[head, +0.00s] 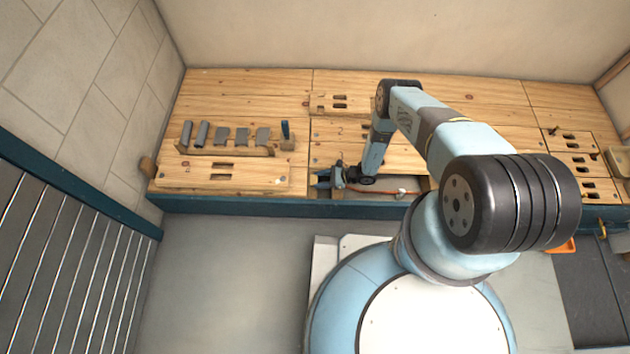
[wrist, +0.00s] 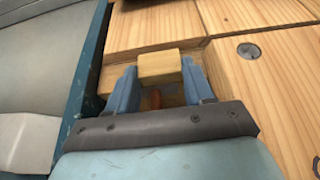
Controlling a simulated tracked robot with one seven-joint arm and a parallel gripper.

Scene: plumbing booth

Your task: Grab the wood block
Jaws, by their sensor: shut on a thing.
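The wood block (wrist: 159,66) is a small pale wooden piece with a flat top face in the wrist view. It sits between the two blue fingers of my gripper (wrist: 157,82), which are shut on it, one finger on each side. In the head view my gripper (head: 322,178) is at the front of the wooden bench, at the left end of a recessed opening. I cannot make out the block itself in the head view. An orange-brown rod-like thing (wrist: 155,100) shows between the fingers below the block.
The wooden bench (head: 230,110) has a dark teal front edge (head: 250,206). A rack with several grey pieces (head: 222,136) stands left of my gripper. The bench's back left is clear.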

